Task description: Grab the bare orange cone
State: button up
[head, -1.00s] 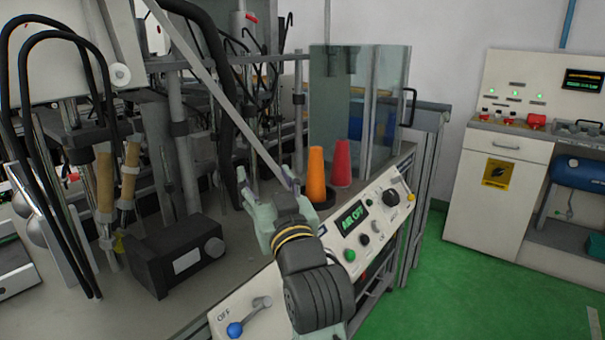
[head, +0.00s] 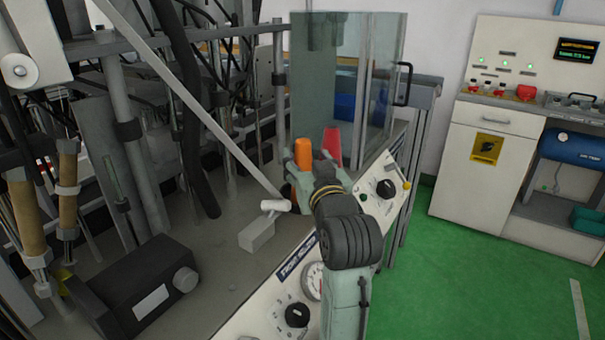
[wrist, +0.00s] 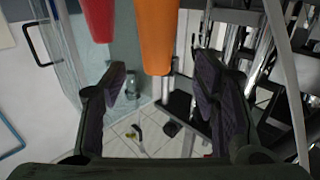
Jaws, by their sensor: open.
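The orange cone (head: 303,155) stands on the bench near the glass enclosure, its lower part hidden behind my gripper. The red cone (head: 332,143) stands just right of it, also partly hidden by my gripper. My gripper (head: 306,166) is open and empty, in front of the orange cone. In the wrist view the orange cone (wrist: 156,35) reaches down from the top edge, its narrow end between and beyond the two dark fingers of my gripper (wrist: 160,72). The red cone (wrist: 98,18) is at upper left there, outside the fingers. I cannot tell whether a finger touches the orange cone.
A glass enclosure (head: 325,85) rises behind the cones. A sloping control panel (head: 268,308) runs along the bench front under my arm. A diagonal grey bar (head: 195,105) passes left of my gripper. A black box (head: 140,285) sits front left. Green floor lies open at right.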

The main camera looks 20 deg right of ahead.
aim_at(305, 151)
jog(key=shift+w+d+p, duration=0.2)
jog(key=shift+w+p, duration=0.1)
jog(key=shift+w, duration=0.7)
jog(key=shift+w+d+p, duration=0.15)
jog(key=shift+w+p, duration=0.15)
jog(key=shift+w, duration=0.65)
jog(key=shift+w+d+p, duration=0.2)
jog(key=shift+w+p, duration=0.1)
jog(key=shift+w, duration=0.7)
jog(key=c, duration=1.3)
